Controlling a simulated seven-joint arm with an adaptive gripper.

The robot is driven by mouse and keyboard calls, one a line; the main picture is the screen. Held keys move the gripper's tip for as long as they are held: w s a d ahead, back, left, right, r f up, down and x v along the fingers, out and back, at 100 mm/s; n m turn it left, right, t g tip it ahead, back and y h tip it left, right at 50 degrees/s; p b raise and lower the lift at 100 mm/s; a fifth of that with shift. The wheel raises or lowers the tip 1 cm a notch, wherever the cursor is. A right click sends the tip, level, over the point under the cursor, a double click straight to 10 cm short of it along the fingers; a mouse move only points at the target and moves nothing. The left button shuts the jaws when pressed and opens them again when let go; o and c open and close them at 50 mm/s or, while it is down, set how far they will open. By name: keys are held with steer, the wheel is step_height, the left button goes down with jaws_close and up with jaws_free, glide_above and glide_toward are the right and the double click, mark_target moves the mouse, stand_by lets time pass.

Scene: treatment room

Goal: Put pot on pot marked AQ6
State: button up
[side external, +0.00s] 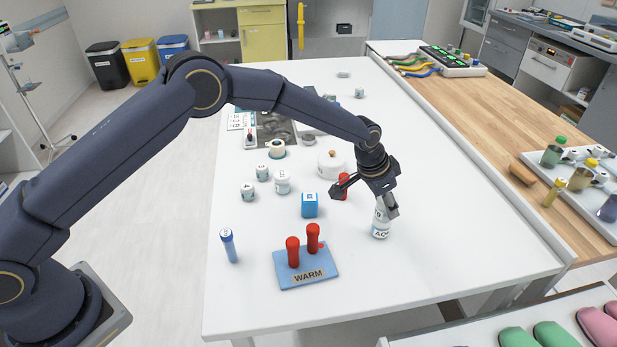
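A white pot (381,234) whose label begins "AQ" stands upright on the front right of the white table. The rest of its label is hidden or cut off by its curve. A second white pot (380,213) with a partly visible label appears to sit directly on top of it, roughly in line. My gripper (365,198) is open, with its fingers spread wide. One finger is out to the left, and the other is at the upper pot's right side, covering part of it. Whether that finger touches the pot I cannot tell.
Several small white pots (282,182), a lidded white jar (331,165) and a blue cube (309,206) stand to the left. The table's right side is clear.

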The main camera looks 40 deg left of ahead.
steer(key=o, duration=0.4)
steer(key=shift+c, duration=0.2)
steer(key=shift+r, duration=0.1)
steer(key=shift+r, duration=0.3)
steer(key=s+a+r+n, duration=0.1)
steer(key=s+a+r, duration=0.35)
steer(key=r, duration=0.25)
steer(key=s+a+r+y, duration=0.1)
steer(key=s+a+r, duration=0.35)
steer(key=r, duration=0.35)
steer(key=s+a+r+n, duration=0.1)
steer(key=s+a+r, duration=0.35)
steer(key=r, duration=0.25)
steer(key=s+a+n, duration=0.1)
steer(key=s+a, duration=0.3)
steer(key=s, duration=0.4)
steer(key=s+a+n+t+y, duration=0.1)
steer(key=s+a+n, duration=0.1)
steer(key=s+a, duration=0.3)
steer(key=s+a+n, duration=0.2)
steer(key=s+a, duration=0.2)
steer(key=s, duration=0.6)
steer(key=shift+s+a+r+t+y, duration=0.3)
steer(key=shift+r+t+y, duration=0.1)
steer(key=shift+r, duration=0.05)
